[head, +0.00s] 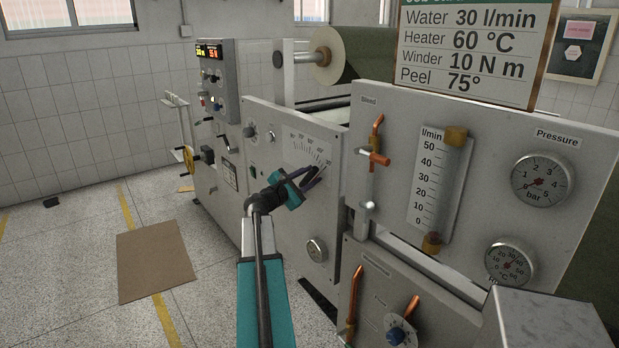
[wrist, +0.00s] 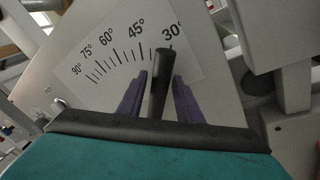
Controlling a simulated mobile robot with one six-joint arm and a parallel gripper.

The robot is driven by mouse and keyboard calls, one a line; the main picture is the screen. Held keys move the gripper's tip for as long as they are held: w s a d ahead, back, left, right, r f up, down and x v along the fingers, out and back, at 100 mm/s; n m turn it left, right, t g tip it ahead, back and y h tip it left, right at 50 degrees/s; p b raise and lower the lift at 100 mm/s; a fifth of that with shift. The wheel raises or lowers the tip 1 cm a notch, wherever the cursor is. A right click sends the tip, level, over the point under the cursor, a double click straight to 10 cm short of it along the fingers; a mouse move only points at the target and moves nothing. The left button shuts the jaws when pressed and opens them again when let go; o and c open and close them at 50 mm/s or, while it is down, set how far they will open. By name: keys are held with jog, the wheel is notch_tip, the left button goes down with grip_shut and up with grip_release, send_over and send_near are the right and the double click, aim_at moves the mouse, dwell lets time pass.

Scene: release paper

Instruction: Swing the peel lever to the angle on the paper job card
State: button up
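The job card (head: 467,50) at the top right of the head view reads Peel 75°. The peel scale (head: 305,150) is on the grey machine panel; in the wrist view the scale (wrist: 121,47) shows marks from 30° to 90°. The dark peel lever (wrist: 161,85) stands close to the 30° end of the marks. My gripper (head: 314,178) is at the lever. In the wrist view its two purple fingers (wrist: 160,80) straddle the lever, with narrow gaps showing beside it, so they look open around it. The lever's pivot is hidden.
A flow tube (head: 438,190), a pressure gauge (head: 541,180) and copper-coloured handles (head: 374,157) are on the panel right of my gripper. A control box (head: 217,80) stands behind to the left.

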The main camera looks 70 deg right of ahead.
grip_shut()
jog(key=shift+r, duration=0.15)
